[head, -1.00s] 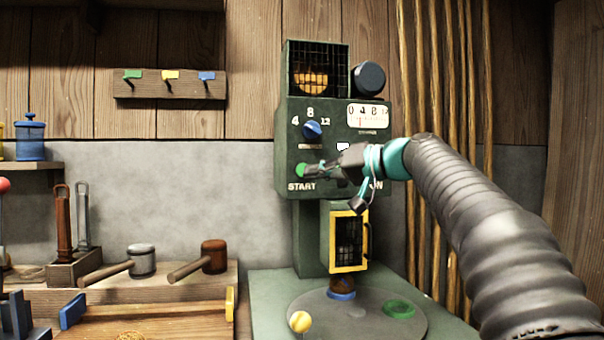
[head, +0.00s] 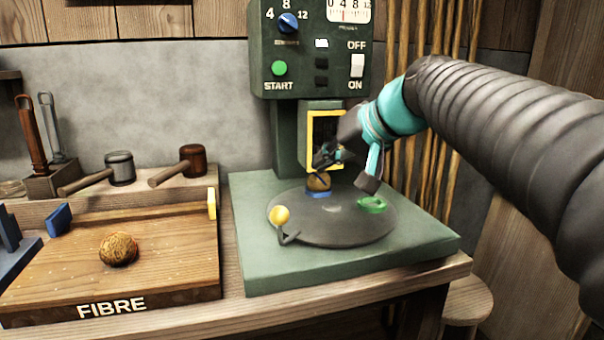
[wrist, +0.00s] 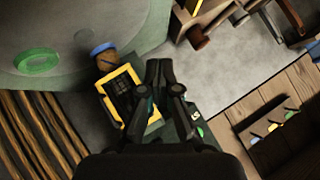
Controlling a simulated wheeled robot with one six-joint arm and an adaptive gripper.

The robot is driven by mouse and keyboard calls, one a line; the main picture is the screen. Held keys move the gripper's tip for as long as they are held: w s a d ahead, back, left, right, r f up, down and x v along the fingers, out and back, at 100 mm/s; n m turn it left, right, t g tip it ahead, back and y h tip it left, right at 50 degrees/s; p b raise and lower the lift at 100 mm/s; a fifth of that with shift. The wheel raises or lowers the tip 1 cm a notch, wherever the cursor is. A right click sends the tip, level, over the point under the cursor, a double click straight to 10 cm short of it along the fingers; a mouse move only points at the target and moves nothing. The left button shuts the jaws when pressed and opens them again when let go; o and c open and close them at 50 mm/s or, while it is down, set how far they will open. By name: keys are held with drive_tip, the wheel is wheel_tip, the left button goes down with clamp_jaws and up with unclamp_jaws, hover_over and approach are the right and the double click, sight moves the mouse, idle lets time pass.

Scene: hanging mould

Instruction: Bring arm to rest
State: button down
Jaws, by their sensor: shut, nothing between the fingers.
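My gripper (head: 325,158) is shut and empty. In the head view it is in front of the yellow-framed guard (head: 311,135) of the green machine (head: 286,120), above the round grey turntable (head: 340,232). In the wrist view the closed fingers (wrist: 165,68) point up the picture beside the yellow-framed guard (wrist: 126,98). My arm reaches in from the right and hides part of the guard. The machine's front carries a green START button (head: 279,68), a blue dial (head: 288,23) and a white OFF/ON switch (head: 357,65).
A fibrous ball (head: 118,249) sits on the FIBRE board (head: 180,275). Two mallets (head: 120,168) lie behind it. A stool (head: 467,300) stands at right.

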drive_tip(key=s+d+f+g+h, duration=0.1)
drive_tip(key=s+d+f+h, duration=0.2)
drive_tip(key=s+d+f, duration=0.3)
drive_tip(key=s+d+f+m+g+h+p, duration=0.1)
drive_tip(key=s+d+f+h, duration=0.3)
drive_tip(key=s+f, duration=1.3)
wheel_tip(320, 180, down, 2)
drive_tip(key=shift+d, duration=0.95)
drive_tip(key=shift+s, duration=0.1)
drive_tip(key=shift+d, duration=0.1)
